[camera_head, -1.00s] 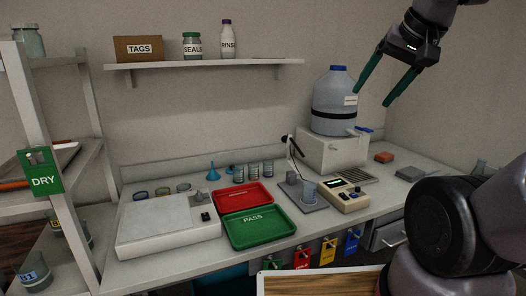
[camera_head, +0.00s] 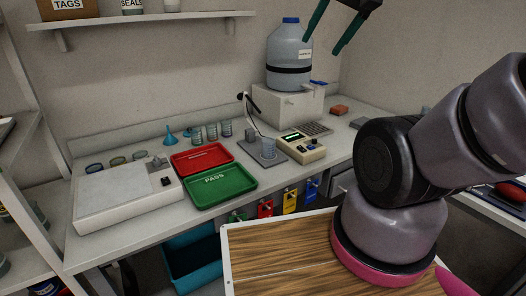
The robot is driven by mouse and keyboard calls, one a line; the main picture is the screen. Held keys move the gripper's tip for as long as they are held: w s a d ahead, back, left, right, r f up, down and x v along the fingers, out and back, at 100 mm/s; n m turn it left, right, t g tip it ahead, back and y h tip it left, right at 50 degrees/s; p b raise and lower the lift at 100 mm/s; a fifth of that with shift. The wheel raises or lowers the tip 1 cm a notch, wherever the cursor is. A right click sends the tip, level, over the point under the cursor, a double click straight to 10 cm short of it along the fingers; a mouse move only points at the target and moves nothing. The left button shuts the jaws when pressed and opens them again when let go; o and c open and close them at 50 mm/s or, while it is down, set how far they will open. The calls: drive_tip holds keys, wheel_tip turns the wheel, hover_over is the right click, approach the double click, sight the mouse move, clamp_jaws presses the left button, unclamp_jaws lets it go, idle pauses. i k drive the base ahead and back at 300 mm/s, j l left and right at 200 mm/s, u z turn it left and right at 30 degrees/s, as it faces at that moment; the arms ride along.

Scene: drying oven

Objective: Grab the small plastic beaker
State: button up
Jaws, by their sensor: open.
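A small clear plastic beaker (camera_head: 268,148) stands upright on a grey plate (camera_head: 252,157) beside a beige meter on the bench. Several similar clear cups (camera_head: 211,132) stand in a row behind the red tray. My gripper (camera_head: 325,32) is at the top of the head view, its two green fingers apart and empty. It is well above the bench, up and to the right of the beaker, in front of the large jug as seen here. The upper part of my gripper runs to the top edge of the picture.
A red tray (camera_head: 202,157) and a green PASS tray (camera_head: 221,186) lie left of the beaker. A beige meter (camera_head: 301,147) stands right of it. A large blue-capped jug (camera_head: 289,62) sits on a white box (camera_head: 285,107). A white flat device (camera_head: 125,193) and a shelf (camera_head: 150,20) are left.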

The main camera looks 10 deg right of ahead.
sight(269, 148)
drive_tip(key=j+z, duration=0.1)
drive_tip(key=j, duration=0.4)
drive_tip(key=i+j+z, duration=0.1)
drive_tip(key=j, duration=0.35)
drive_tip(key=z, duration=1.35)
